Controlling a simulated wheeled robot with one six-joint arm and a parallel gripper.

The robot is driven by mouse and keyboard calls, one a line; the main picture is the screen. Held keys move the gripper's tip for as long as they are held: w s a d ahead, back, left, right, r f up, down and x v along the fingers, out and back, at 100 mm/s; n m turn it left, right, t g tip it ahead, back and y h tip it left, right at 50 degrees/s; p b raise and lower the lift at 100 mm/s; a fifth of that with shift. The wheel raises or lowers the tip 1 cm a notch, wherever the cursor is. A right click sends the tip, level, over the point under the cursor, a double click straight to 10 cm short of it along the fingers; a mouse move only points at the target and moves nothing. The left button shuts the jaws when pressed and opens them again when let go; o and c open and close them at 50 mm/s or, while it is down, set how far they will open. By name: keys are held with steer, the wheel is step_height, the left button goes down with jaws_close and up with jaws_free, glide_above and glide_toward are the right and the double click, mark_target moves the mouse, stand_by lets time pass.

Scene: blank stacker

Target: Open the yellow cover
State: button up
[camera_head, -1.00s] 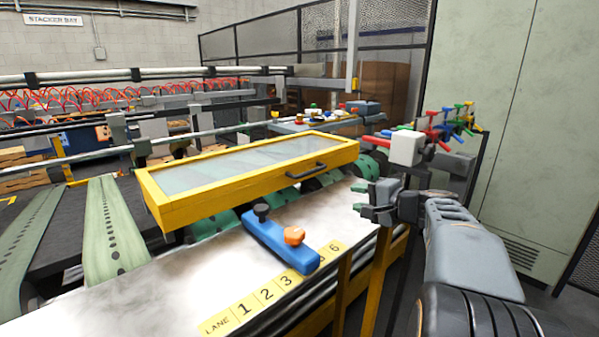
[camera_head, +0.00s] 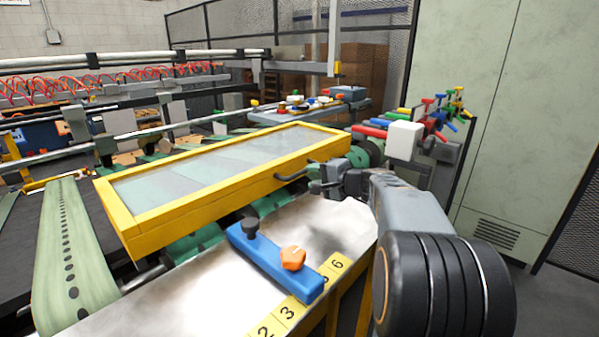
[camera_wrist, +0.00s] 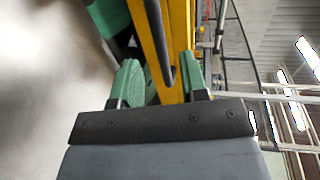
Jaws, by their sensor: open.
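The yellow cover (camera_head: 128,226) is a long yellow frame with a clear panel, lying low over the machine's green rollers. Its black bar handle (camera_head: 292,177) is on the front side and is partly hidden behind my gripper (camera_head: 322,180). My gripper is open at the right end of the handle. In the wrist view, the yellow frame (camera_wrist: 178,20) and the dark handle bar (camera_wrist: 157,35) run down toward the space between the green finger pads of my gripper (camera_wrist: 160,75). I cannot tell whether the pads touch the handle.
A blue bar (camera_head: 275,262) with an orange knob (camera_head: 293,258) lies on the metal table (camera_head: 200,300) in front of the cover. A white box (camera_head: 404,140) and colored levers stand at right. A tall pale cabinet (camera_head: 490,110) is behind them.

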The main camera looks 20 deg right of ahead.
mark_target(301, 174)
steer(key=shift+p+x, duration=0.45)
steer(key=shift+x, duration=2.55)
jaws_close()
